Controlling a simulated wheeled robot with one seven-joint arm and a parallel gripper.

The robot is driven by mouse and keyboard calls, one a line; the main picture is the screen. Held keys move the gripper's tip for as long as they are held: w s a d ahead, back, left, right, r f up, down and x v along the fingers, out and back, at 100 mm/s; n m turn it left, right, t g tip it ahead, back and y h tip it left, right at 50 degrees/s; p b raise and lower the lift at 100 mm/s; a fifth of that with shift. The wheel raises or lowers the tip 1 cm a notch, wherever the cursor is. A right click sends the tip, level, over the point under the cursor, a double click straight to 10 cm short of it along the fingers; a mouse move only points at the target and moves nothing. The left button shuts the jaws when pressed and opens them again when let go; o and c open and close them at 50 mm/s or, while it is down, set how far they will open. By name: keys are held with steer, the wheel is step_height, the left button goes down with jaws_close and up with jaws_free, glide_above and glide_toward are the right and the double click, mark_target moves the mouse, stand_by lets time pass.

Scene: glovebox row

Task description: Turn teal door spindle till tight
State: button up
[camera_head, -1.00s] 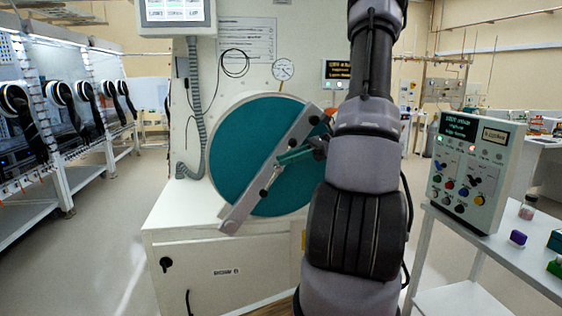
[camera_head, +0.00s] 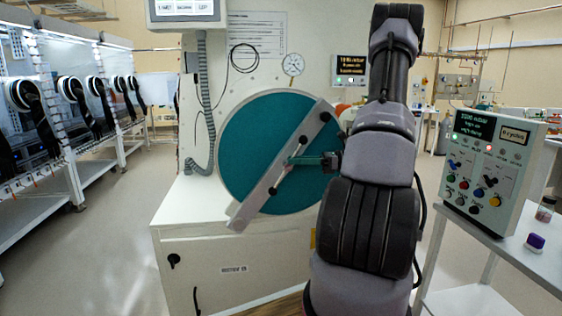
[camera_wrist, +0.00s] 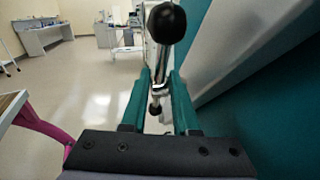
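The teal round door (camera_head: 250,130) fills the front of the white chamber, with a grey bar (camera_head: 250,205) set diagonally across it. The spindle handle, a metal rod with black knobs (camera_head: 275,197), lies along the middle of the bar, partly hidden by my gripper. My gripper (camera_head: 297,161) reaches in from the right, its teal fingers at the handle. In the wrist view, the rod with a black ball knob (camera_wrist: 166,22) stands between the two fingertips (camera_wrist: 160,78). Whether both fingers press on the rod is unclear.
A control box (camera_head: 490,165) stands on a white side table at the right, with a purple-capped item (camera_head: 535,242) and a small jar (camera_head: 546,208). A gauge (camera_head: 293,63) is above the door. Glovebox benches line the left, with open floor between.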

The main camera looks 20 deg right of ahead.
mark_target(281, 160)
steer(key=shift+x, duration=2.5)
jaws_close()
